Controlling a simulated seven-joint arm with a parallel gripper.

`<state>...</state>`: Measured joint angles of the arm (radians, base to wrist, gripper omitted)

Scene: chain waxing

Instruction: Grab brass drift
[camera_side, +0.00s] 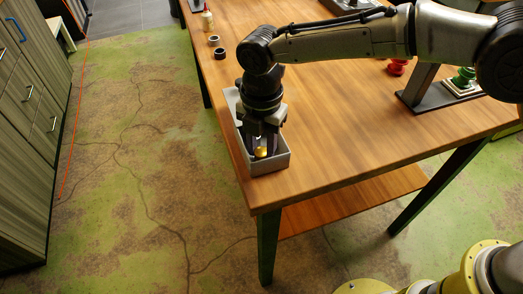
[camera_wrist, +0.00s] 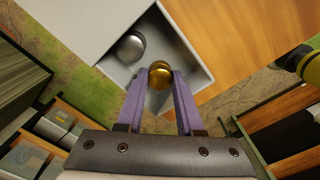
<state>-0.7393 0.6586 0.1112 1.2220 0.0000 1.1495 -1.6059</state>
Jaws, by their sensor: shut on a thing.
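The brass drift (camera_side: 261,152) shows as a gold rounded end low inside a grey open box at the table's left edge. In the wrist view the brass piece (camera_wrist: 160,74) sits between the tips of my gripper's two purple fingers. My gripper (camera_side: 262,146) points down into the box (camera_side: 272,167) and is shut on the brass drift. A silver round-ended piece (camera_wrist: 131,46) lies in the box beside it, apart from the fingers. The lower part of the brass drift is hidden.
The box walls (camera_wrist: 190,45) stand close around my fingers. Two small dark rings (camera_side: 218,52) and a bottle (camera_side: 207,19) stand at the table's far left. A dark stand (camera_side: 425,90) and red and green parts are at the right. The middle of the table (camera_side: 335,110) is clear.

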